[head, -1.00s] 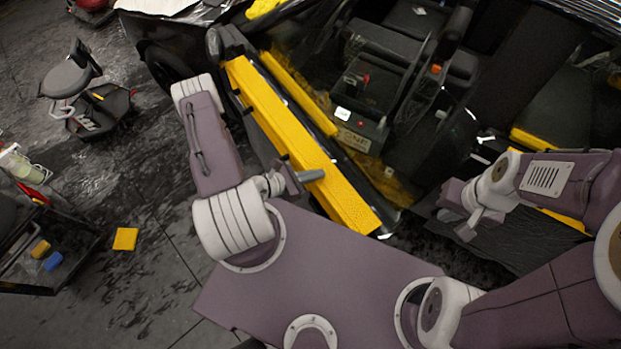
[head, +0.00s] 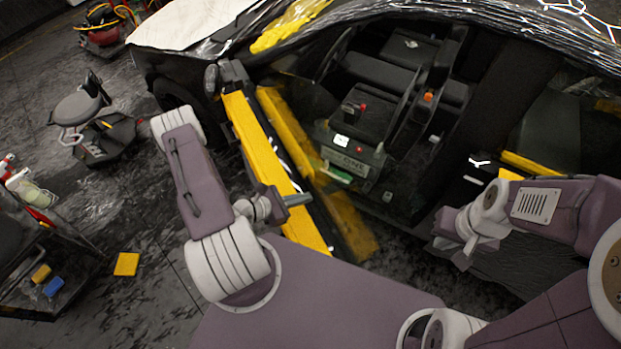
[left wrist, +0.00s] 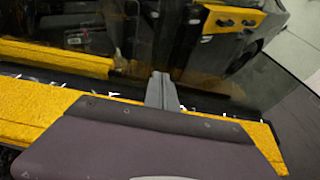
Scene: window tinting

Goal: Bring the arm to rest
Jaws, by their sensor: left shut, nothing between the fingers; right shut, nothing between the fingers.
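My left arm is folded in front of the open yellow-trimmed car door (head: 262,150). Its gripper (head: 299,200) is shut and empty, and overlaps the yellow door edge in the head view. I cannot tell whether it touches the door. In the left wrist view the closed grey fingers (left wrist: 161,90) point toward the door's window glass, with yellow trim (left wrist: 35,108) to either side of my arm. My right gripper (head: 464,258) is shut and empty, low beside the car's dark side at the right.
The car interior (head: 370,120) lies open beyond the door. A rolling stool (head: 80,105) stands at the left. A dark cart (head: 50,265) with yellow and blue blocks is at the lower left. A yellow square (head: 126,264) lies on otherwise clear floor.

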